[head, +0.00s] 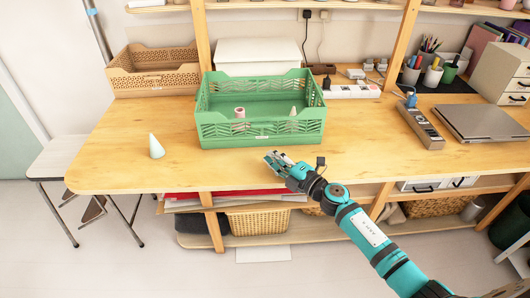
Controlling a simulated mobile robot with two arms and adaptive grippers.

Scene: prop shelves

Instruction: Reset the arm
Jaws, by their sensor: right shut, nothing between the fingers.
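My right gripper (276,158) is over the front edge of the wooden desk (340,150), just in front of the green basket (248,134). It is shut and empty. My right arm comes in from the lower right. My left gripper is not in view. The green basket holds a small white and reddish item (240,113) and a small pale cone (293,111). A white-green cone (156,147) stands upright on the desk to the left of the basket.
A tan basket (155,75) and a white box (258,53) stand behind. A power strip (352,91), a laptop (482,123), pen cups (431,77) and a drawer unit (503,72) are to the right. A white folding stool (64,158) stands left. The desk's front left is mostly clear.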

